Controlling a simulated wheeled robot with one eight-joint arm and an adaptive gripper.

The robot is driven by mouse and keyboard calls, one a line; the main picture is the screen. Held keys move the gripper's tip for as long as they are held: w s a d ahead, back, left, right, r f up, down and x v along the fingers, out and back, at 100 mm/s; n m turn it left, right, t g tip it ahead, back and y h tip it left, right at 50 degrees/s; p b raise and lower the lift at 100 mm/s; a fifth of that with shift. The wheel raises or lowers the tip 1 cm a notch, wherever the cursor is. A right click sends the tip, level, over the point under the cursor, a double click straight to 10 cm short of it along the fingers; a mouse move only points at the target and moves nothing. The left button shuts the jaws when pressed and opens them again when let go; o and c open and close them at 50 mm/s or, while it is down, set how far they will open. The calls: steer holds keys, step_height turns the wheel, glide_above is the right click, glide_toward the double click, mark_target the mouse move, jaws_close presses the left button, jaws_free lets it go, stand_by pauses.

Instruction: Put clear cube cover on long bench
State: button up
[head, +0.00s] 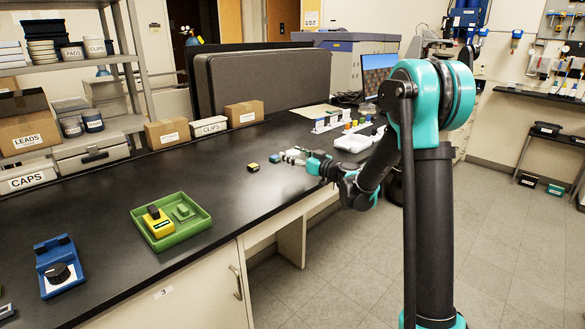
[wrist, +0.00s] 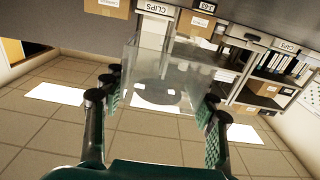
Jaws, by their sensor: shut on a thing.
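The clear cube cover (wrist: 146,62) is a see-through box in the wrist view, between the fingers of my gripper (wrist: 160,98). My gripper is shut on it, with one finger on each side. In the head view my gripper (head: 299,158) is small and far off, by the front part of the long bench (head: 110,210); the cover is hard to make out there. The long bench has a black top running from the front left to the back. I cannot tell the cover's height over the bench.
A green tray (head: 205,223) with a yellow block and a blue device (head: 60,270) sit on the near bench. White trays (head: 352,143) stand beyond. Bench top between the green tray and small block is clear.

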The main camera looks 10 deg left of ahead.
steer(key=shift+f, duration=2.6)
steer(key=o, duration=1.1)
steer(key=shift+f, duration=0.1)
steer(key=shift+c, duration=0.2)
